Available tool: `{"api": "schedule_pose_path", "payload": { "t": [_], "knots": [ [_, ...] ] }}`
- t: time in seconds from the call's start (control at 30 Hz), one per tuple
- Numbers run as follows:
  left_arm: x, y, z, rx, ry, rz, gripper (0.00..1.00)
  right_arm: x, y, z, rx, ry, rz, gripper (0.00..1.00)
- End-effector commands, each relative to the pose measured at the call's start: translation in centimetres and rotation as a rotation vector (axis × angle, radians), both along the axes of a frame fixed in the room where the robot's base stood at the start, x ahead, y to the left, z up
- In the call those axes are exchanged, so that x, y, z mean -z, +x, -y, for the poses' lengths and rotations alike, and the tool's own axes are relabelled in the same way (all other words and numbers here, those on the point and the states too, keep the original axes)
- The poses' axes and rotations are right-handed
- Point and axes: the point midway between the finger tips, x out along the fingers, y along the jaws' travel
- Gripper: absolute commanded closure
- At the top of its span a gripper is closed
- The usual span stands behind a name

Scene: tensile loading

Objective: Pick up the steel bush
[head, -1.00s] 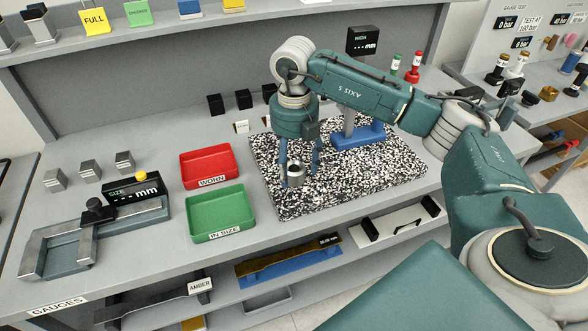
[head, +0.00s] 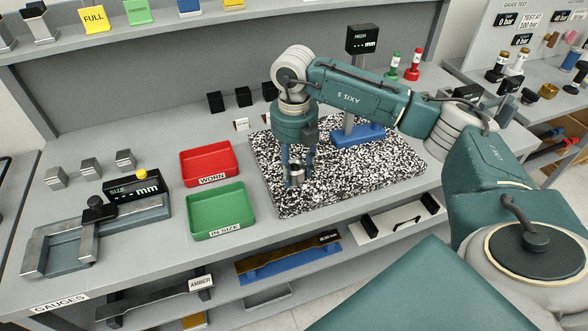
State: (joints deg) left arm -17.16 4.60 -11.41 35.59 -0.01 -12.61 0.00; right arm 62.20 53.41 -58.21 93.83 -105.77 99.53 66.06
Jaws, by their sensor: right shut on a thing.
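The steel bush (head: 297,172) is a small shiny cylinder standing on the black-and-white speckled plate (head: 375,180), near its left side. My right gripper (head: 298,176) points down over it. Its blue fingers are on either side of the bush and shut on it. I cannot tell whether the bush touches the plate or is just clear of it. My left gripper is not in the head view.
A red tray (head: 183,172) marked WORN and a green tray (head: 191,222) marked IN SIZE lie left of the plate. A blue-based stand (head: 372,136) with a display is behind the gripper. A gauge (head: 60,245) lies at left. The plate's right half is clear.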

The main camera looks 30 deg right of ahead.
Motion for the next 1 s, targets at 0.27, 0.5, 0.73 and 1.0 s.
{"api": "schedule_pose_path", "payload": {
  "t": [0.27, 0.5, 0.73, 1.0],
  "knots": [
    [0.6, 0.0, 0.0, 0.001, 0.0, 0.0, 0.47, -2.0, 0.2, -0.1, 0.0, 0.001, 0.006, 1.0],
    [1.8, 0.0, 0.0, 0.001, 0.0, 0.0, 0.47, -7.5, 0.3, -0.1, 0.0, 0.003, 0.011, 1.0],
    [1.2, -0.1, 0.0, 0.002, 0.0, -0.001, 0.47, -14.5, 0.1, 0.1, 0.001, -0.002, 0.008, 1.0],
    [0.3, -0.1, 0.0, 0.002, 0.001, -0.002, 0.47, -18.9, 0.1, 0.0, 0.001, 0.0, 0.004, 1.0]
  ]
}}
